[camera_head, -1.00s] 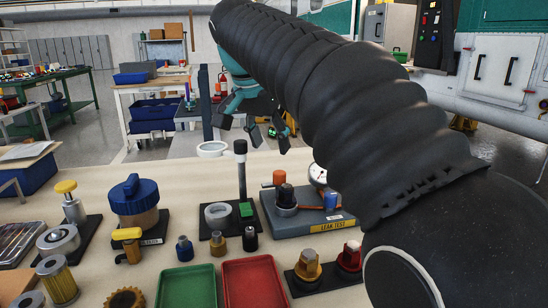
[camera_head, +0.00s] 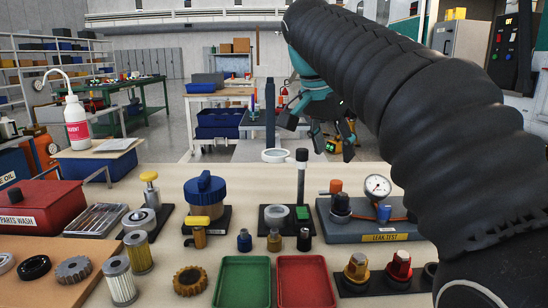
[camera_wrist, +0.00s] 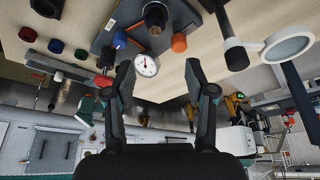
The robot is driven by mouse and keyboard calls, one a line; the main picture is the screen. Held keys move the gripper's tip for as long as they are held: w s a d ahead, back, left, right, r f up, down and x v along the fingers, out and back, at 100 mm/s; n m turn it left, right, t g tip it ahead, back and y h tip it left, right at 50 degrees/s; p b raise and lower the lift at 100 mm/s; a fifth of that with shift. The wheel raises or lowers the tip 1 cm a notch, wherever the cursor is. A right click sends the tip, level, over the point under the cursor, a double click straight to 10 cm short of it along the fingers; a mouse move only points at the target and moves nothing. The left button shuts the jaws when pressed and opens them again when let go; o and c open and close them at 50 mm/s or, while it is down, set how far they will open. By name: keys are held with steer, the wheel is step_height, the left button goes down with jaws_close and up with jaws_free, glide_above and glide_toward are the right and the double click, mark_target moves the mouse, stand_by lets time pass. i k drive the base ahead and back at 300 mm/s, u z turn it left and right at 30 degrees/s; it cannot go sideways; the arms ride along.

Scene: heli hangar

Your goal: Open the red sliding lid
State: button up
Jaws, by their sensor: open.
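A red box marked PARTS WASH (camera_head: 50,212) stands at the left edge of the bench in the head view, partly cut off by the frame. Its red lid (camera_head: 42,194) appears to cover the top, with a black knob (camera_head: 15,195) on it. My gripper (camera_head: 318,135) is in the air past the bench's far edge, well to the right of the red box. In the wrist view my gripper (camera_wrist: 160,75) has its two fingers apart with nothing between them. The red box is not seen in the wrist view.
The bench holds a leak test stand (camera_head: 372,229), a blue-capped filter housing (camera_head: 205,196), a green tray (camera_head: 242,283), a red tray (camera_head: 305,283) and several small parts. A solvent bottle (camera_head: 77,122) stands behind the red box. My arm covers the right side.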

mark_target(42, 194)
steer(key=k, duration=0.85)
steer(key=z, duration=0.05)
